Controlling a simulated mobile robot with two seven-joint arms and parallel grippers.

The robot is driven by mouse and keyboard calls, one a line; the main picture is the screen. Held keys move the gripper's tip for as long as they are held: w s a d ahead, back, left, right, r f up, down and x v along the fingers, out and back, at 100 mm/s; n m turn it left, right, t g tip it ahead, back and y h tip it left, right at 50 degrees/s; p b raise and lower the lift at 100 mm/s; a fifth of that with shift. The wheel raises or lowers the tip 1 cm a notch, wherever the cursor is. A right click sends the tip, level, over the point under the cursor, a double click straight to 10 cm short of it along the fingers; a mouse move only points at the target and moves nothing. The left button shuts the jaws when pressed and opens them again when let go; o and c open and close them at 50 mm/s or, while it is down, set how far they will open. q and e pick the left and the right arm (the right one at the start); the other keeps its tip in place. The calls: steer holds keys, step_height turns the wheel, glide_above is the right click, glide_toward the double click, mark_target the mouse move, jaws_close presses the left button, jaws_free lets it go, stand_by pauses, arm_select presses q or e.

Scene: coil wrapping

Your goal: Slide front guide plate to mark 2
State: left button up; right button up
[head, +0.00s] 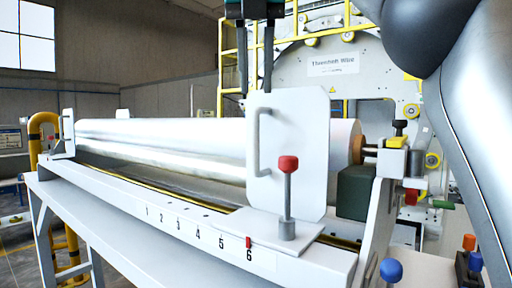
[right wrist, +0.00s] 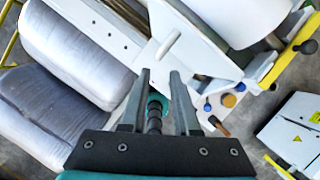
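The front guide plate (head: 300,150) is a white upright plate with a grey bar handle (head: 264,142) on its face. Its foot carries a clamp lever with a red knob (head: 288,164). A small red pointer (head: 248,242) on the foot sits by mark 6, far to the right of mark 2 (head: 162,214). My right gripper (head: 255,92) points down, just above the plate's upper left corner and above the handle. Its fingers are apart with nothing seen between them; they also show apart in the right wrist view (right wrist: 162,74). My left gripper is out of view.
A long silver roll (head: 160,135) lies behind the numbered rail (head: 110,192), with the plate near its right end. The rail left of the plate looks clear. A yellow post (head: 38,135) stands at the far left. Coloured knobs (head: 391,270) are at lower right.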

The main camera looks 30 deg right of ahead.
mark_target(257, 140)
steer(key=x, duration=1.1)
steer(key=shift+w+d, duration=0.1)
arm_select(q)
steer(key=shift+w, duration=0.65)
arm_select(e)
steer(key=shift+x, duration=0.9)
steer(key=shift+c, duration=0.3)
jaws_close()
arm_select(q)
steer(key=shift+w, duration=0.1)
arm_select(e)
steer(key=shift+r, duration=0.1)
